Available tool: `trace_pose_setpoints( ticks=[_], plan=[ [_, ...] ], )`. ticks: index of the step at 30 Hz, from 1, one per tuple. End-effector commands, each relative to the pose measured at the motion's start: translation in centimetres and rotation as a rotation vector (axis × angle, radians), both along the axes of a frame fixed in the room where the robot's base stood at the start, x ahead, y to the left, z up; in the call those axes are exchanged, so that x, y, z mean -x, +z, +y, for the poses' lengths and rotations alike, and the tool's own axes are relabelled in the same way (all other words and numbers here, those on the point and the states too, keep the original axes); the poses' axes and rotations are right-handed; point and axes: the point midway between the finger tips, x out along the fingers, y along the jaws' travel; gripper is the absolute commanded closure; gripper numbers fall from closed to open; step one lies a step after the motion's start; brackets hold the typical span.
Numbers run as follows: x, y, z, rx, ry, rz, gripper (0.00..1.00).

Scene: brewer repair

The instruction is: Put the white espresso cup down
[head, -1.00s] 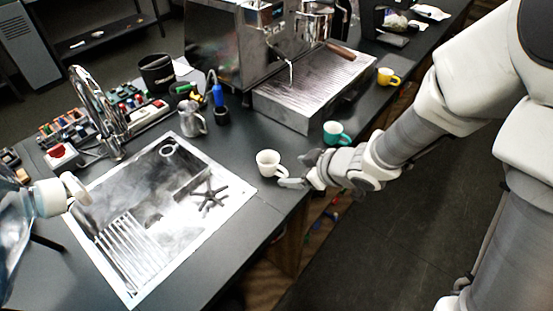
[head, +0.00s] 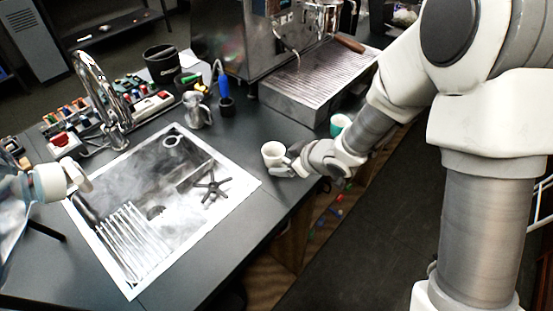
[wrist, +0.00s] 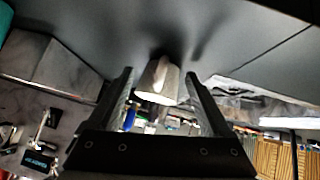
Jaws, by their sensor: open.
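The white espresso cup (head: 273,152) stands upright on the dark counter, just right of the sink's upper right corner. My gripper (head: 284,167) is beside it, low over the counter at the cup's right and front side. In the wrist view the cup (wrist: 158,84) shows between the two spread fingers (wrist: 158,76), with dark gaps on both sides. The jaws are open and not closed on the cup. In the head view the fingers partly cover the cup's lower right side, and its handle is hard to make out.
The sink (head: 215,187) with a black star-shaped rest (head: 213,187) lies to the left. A teal cup (head: 338,123), partly hidden by my arm, stands to the right, near the espresso machine's drip tray (head: 318,82). A metal pitcher (head: 197,110) stands behind the sink. The counter's front edge is close.

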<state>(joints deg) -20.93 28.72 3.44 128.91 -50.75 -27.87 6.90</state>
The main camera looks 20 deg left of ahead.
Motion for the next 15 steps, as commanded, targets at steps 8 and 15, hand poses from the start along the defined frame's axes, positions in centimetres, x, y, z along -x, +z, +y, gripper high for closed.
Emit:
trace_pose_setpoints(
  ticks=[8,15],
  plan=[
    [0.01,0.03,-0.03,0.0,0.0,0.0,0.6],
    [0.01,0.05,-0.02,0.0,0.0,0.0,1.0]
  ],
)
